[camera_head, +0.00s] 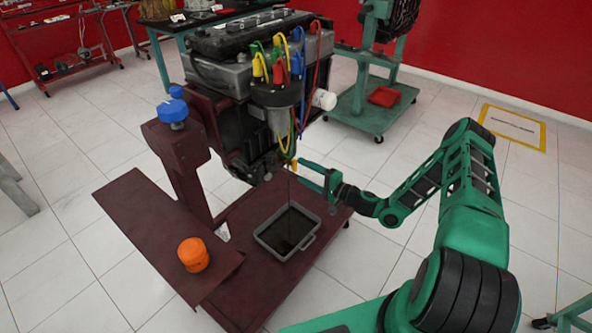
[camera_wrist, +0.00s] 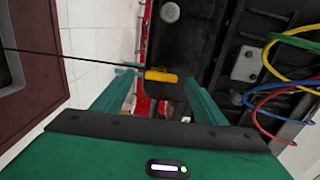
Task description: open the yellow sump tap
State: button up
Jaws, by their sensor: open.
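The yellow sump tap (camera_head: 291,164) sits low on the engine (camera_head: 232,82), above the grey drain pan (camera_head: 263,243). In the wrist view the tap's yellow handle (camera_wrist: 161,76) lies crosswise between the fingertips, with a gap on each side. My gripper (camera_head: 308,171) is open and reaches the tap from the right; its two green fingers also show in the wrist view (camera_wrist: 160,82). A thin dark line runs from the tap down to the pan, like a stream of oil. The pan holds something dark.
Coloured cables (camera_wrist: 285,75) hang near the right finger. A white cylinder (camera_head: 325,100) juts from the engine. A green trolley (camera_head: 371,107) stands behind.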

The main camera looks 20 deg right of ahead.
jog(key=shift+v, duration=2.8)
jog(key=shift+a, duration=0.1)
jog(key=s+a+r+n+g+y, duration=0.1)
jog(key=s+a+r+n+g, duration=0.2)
jog(key=s+n+g, duration=0.3)
jog(key=s+d+r+n+g+h, duration=0.1)
jog(key=s+d+r+g+h, duration=0.4)
jog(key=s+r, duration=0.5)
jog(key=s+d+r+n+g+h, duration=0.1)
jog(key=s+d+r+g+h, duration=0.3)
jog(key=s+d+r, duration=0.5)
jog(key=s+r+m+h, duration=0.1)
jog(key=s+r, duration=0.3)
jog(key=s, duration=0.4)
jog(key=s+r+m+h, duration=0.1)
jog(key=s+r+m, duration=0.1)
jog(key=s+r, duration=0.3)
jog(key=s, duration=0.3)
jog(key=shift+s+d+r+m, duration=0.15)
jog(key=shift+s+r+m, duration=0.1)
jog(key=shift+s+m, duration=0.15)
